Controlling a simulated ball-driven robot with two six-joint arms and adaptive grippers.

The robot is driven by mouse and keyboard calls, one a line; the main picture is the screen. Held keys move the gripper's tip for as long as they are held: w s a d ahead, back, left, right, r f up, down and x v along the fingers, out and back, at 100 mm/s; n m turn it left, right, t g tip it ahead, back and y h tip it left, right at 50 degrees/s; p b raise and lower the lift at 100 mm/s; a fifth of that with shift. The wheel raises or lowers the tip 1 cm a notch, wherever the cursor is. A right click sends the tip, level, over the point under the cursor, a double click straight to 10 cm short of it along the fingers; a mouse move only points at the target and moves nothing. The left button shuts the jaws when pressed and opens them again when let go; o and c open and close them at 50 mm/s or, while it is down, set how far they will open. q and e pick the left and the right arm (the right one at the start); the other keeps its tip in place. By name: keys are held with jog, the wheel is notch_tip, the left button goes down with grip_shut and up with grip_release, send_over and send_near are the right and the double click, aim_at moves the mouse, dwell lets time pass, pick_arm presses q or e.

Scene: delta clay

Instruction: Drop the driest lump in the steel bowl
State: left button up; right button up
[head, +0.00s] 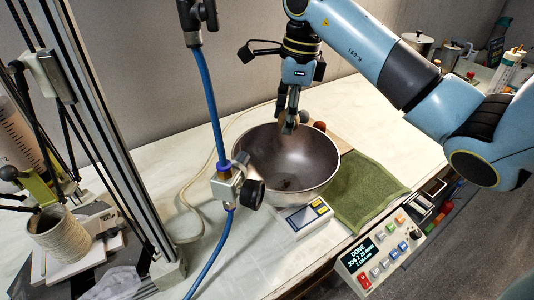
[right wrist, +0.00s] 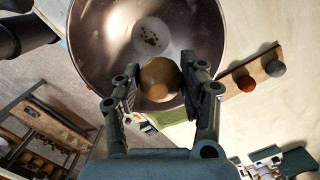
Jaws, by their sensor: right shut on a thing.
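The steel bowl (head: 322,172) stands in the middle of the bench, with dark specks at its bottom. My right gripper (head: 289,124) is above the bowl's far part, pointing down. In the right wrist view, my right gripper (right wrist: 163,88) is shut on a tan, round lump (right wrist: 158,80), seen against the bowl (right wrist: 98,52). A red-brown lump (right wrist: 246,84) and a grey lump (right wrist: 278,68) rest on a wooden board (right wrist: 262,62) beside the bowl. In the head view, these red-brown (head: 320,126) and grey (head: 304,116) lumps show behind the rim. My left gripper is out of view.
A scale (head: 306,218) sits at the bowl's front, with a green towel (head: 365,193) to the right. A blue hose (head: 208,105) with a valve crosses left of the bowl. A control box (head: 380,258) is at the front edge. A clay-printed pot (head: 62,240) stands left.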

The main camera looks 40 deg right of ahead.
jog(key=f, duration=0.1)
jog(key=f+b, duration=0.2)
jog(key=f, duration=0.1)
jog(key=shift+s, duration=0.25)
jog(key=shift+f+b, duration=0.35)
jog(key=shift+f, duration=0.4)
jog(key=o, duration=1.3)
jog(key=shift+c, duration=0.2)
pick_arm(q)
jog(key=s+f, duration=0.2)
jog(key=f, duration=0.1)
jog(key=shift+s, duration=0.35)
pick_arm(e)
jog(key=r, duration=0.7)
jog(key=shift+s+d+r, duration=0.25)
jog(key=shift+d, duration=0.1)
jog(key=shift+f, duration=0.1)
